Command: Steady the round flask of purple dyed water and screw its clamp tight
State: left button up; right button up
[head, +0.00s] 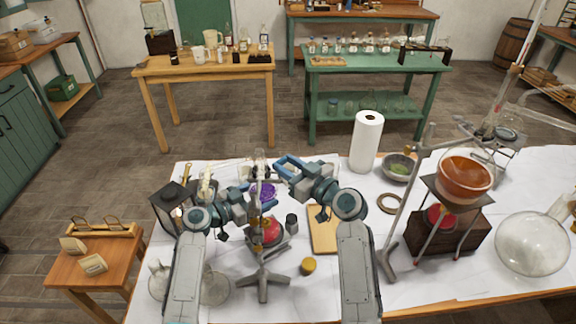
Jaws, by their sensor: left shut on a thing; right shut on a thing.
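The round flask of purple water (264,190) shows behind the metal stand (263,278), partly hidden by my grippers. A glass neck (259,160) rises above it. My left gripper (261,201) reaches in from the left, low at the flask, and is shut on it. My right gripper (277,169) with blue fingers comes from the right, higher up beside the neck. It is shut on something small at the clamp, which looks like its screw. The clamp itself is mostly hidden, and how tight it is cannot be seen.
A red round thing (267,232) sits low on the stand. A dark lantern (173,207) is at the left; a wooden board (322,230), yellow lid (308,266) and paper roll (367,142) are right. A tripod with an orange bowl (466,178) stands farther right.

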jog(key=shift+w+d+n+g+y, duration=0.15)
jog(key=shift+w+n+g+y, duration=0.05)
jog(key=shift+n+g+y, duration=0.9)
jog(key=shift+w+d+n+g+y, duration=0.15)
jog(key=shift+n+g+y, duration=0.75)
jog(key=shift+g, duration=0.4)
jog(key=o, duration=1)
jog(key=v, duration=1.2)
